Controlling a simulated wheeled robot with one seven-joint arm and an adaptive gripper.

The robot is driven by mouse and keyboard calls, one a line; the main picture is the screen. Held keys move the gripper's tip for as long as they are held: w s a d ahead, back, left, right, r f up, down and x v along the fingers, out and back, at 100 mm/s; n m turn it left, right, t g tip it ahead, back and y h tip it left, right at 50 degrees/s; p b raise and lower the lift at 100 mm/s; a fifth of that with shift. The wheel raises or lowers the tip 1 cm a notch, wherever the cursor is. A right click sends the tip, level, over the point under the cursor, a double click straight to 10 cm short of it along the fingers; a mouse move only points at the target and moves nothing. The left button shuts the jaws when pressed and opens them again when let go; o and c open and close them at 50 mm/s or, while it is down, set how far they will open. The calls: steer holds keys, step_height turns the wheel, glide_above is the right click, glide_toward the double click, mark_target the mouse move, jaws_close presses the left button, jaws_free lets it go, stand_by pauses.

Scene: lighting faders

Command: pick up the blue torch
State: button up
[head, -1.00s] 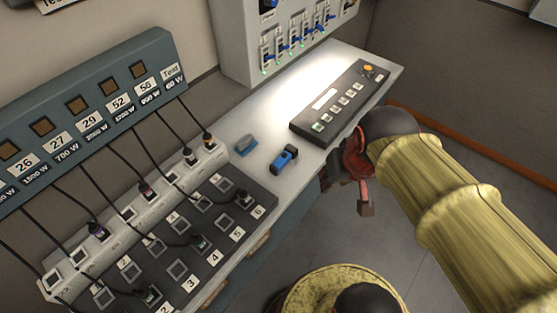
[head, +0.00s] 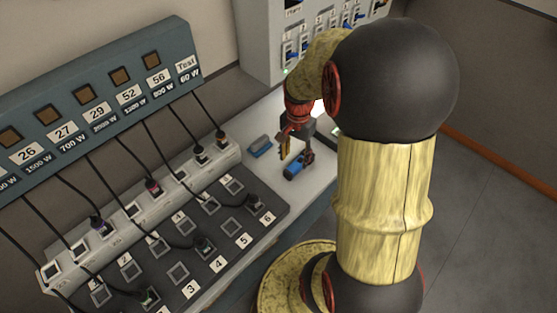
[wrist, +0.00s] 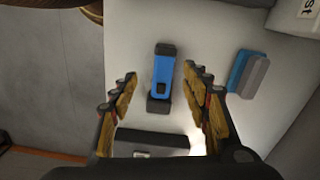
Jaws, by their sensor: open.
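The blue torch (head: 293,168), with dark ends, lies on the light worktop near its front edge. In the wrist view the torch (wrist: 163,80) lies lengthwise up the picture, roughly midway between the two fingers and a little beyond their tips. My gripper (head: 296,152) is over the torch in the head view and partly hides it. In the wrist view my gripper (wrist: 160,80) is open and empty, with one finger on each side of the torch's line. I cannot tell the exact height gap.
A blue and grey block (head: 260,146) lies beside the torch and also shows in the wrist view (wrist: 248,74). A numbered patch panel (head: 215,222) with plugged cables stands to the left.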

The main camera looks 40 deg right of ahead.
mark_target(294, 167)
steer(key=shift+w+r+m, duration=0.25)
steer(key=shift+w+m, duration=0.05)
steer(key=shift+w, duration=0.15)
steer(key=shift+d+m, duration=0.1)
steer(key=shift+m, duration=0.4)
steer(key=shift+f, duration=0.25)
step_height(294, 167, down, 8)
steer(key=b, duration=0.3)
steer(key=shift+s+d+r+b, duration=0.1)
steer(key=shift+s+r+b, duration=0.05)
steer(key=shift+r+b, duration=0.15)
steer(key=shift+c, duration=1.2)
jaws_close()
